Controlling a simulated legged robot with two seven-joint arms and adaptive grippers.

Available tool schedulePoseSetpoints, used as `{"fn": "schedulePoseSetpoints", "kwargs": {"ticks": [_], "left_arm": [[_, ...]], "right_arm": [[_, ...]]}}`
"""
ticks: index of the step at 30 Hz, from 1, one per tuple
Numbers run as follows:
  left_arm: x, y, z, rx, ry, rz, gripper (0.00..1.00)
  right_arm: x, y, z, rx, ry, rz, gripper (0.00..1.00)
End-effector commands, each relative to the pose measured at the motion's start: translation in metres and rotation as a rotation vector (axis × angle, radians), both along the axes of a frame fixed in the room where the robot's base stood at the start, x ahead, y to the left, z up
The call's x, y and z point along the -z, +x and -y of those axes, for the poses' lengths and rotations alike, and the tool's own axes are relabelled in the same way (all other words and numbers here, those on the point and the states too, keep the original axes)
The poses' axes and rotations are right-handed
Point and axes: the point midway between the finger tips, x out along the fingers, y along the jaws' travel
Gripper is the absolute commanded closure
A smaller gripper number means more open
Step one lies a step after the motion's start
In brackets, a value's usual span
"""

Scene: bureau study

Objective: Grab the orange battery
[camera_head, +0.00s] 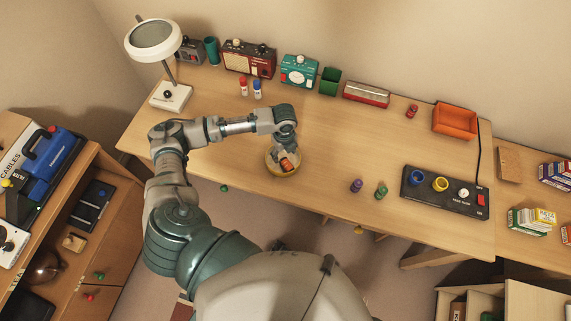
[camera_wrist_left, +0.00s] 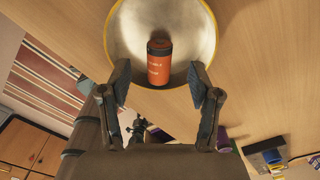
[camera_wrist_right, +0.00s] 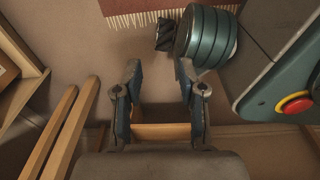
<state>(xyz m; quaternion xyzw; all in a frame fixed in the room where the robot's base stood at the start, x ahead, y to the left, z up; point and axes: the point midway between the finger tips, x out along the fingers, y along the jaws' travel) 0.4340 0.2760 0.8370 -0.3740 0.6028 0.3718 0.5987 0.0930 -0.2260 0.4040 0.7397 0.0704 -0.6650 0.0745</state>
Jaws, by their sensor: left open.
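The orange battery (camera_wrist_left: 159,62) has a dark end and lies in a round bowl (camera_wrist_left: 125,40) with a yellow rim. In the head view the battery (camera_head: 287,164) shows inside the bowl (camera_head: 284,174), near the desk's front edge. My left gripper (camera_head: 287,150) is over the bowl. In the left wrist view the left gripper (camera_wrist_left: 163,85) is open, with its fingers on both sides of the bowl's near part and the battery ahead, between them. My right gripper (camera_wrist_right: 158,75) is open and empty, pointing at the floor area, away from the desk top.
Purple (camera_head: 356,185) and green (camera_head: 381,191) batteries stand right of the bowl. A black tester panel (camera_head: 445,192) sits farther right. An orange tray (camera_head: 455,121) and a red-silver box (camera_head: 366,94) are at the back. The desk middle is clear.

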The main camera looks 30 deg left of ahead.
Motion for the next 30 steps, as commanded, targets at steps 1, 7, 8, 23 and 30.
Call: {"fn": "schedulePoseSetpoints", "kwargs": {"ticks": [1,7,8,23,30], "left_arm": [[0.003,0.000,0.001,0.001,0.000,0.000,0.37],[0.017,-0.001,0.001,0.001,0.000,0.000,0.37],[0.022,-0.002,0.000,0.001,-0.001,0.000,0.37],[0.057,-0.003,0.001,0.000,-0.002,0.002,0.47],[0.056,-0.003,0.003,0.000,0.000,0.002,1.00]], "right_arm": [[0.000,0.001,0.001,0.000,0.000,0.000,0.60],[-0.001,0.004,0.000,0.000,-0.005,0.000,0.60],[-0.001,0.005,0.000,0.000,-0.005,0.000,0.60],[-0.007,0.018,-0.005,0.001,-0.001,0.010,0.60],[-0.006,0.016,-0.004,0.002,-0.001,0.006,0.60]]}}
